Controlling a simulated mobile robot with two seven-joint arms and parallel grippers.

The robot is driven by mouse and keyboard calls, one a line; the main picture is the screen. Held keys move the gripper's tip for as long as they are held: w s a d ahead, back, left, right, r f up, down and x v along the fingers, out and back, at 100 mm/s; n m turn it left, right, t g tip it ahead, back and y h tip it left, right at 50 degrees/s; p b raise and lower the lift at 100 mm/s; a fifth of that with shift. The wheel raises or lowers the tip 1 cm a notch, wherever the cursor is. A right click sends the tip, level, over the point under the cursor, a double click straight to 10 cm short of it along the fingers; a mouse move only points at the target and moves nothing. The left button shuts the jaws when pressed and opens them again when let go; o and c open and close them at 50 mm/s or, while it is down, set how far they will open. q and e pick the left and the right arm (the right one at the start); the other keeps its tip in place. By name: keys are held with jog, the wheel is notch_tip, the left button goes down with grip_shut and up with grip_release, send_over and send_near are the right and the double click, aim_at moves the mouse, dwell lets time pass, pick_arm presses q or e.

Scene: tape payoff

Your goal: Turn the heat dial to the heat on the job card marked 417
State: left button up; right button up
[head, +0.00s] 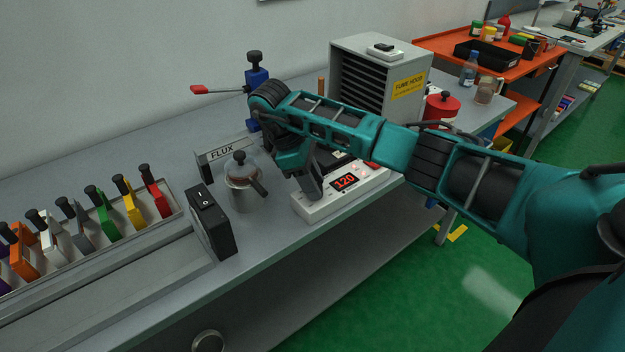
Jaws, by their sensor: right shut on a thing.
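The heat control box (321,208) is a low white unit near the front edge of the grey bench. Its red display (344,182) reads 120. My right gripper (313,190) reaches down onto the left part of this box and is shut on the heat dial, which the fingers and wrist hide. My right arm crosses the view from the right and covers part of the box's back. My left gripper is out of view. I see no job card marked 417.
Left of the box stand a lidded metal pot (242,186), a FLUX sign (222,153) and a black switch box (211,222). A rack of coloured handled pieces (106,225) lies far left. Behind are a blue lever press (257,80) and a fume hood (376,75).

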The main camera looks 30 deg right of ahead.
jog(key=o, duration=1)
jog(key=v, duration=1.3)
jog(key=shift+f, duration=0.15)
